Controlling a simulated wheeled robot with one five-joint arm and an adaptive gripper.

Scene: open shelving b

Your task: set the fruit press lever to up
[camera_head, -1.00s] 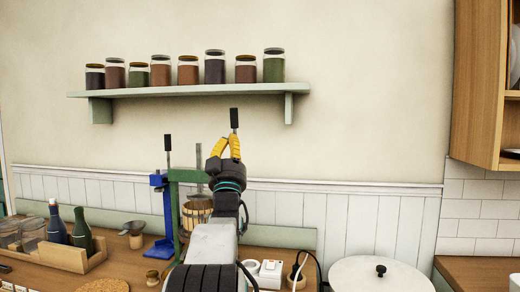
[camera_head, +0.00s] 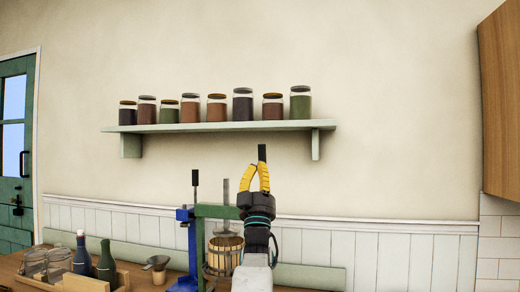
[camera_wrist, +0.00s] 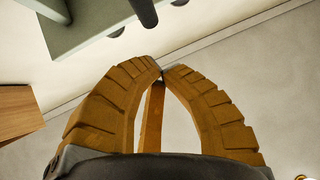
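The fruit press appears to be the green frame (camera_head: 216,211) with a slatted wooden basket (camera_head: 222,252) and grey screw, left of my arm in the head view. My gripper (camera_head: 259,166) points up, its yellow fingers arched and their tips almost together. A black upright handle (camera_head: 262,152), possibly the press lever, shows just above the tips; its lower part is hidden by my fingers. In the wrist view the tips of my gripper (camera_wrist: 162,72) nearly meet, with no handle clearly between them. A dark cylinder (camera_wrist: 144,10) lies beyond them. I cannot tell whether they touch the handle.
A blue stand (camera_head: 186,240) with its own upright black-gripped lever (camera_head: 195,178) is left of the press. A shelf (camera_head: 225,126) with several jars is above. A wooden crate (camera_head: 122,278) with bottles is at lower left. A cabinet (camera_head: 500,100) is at right.

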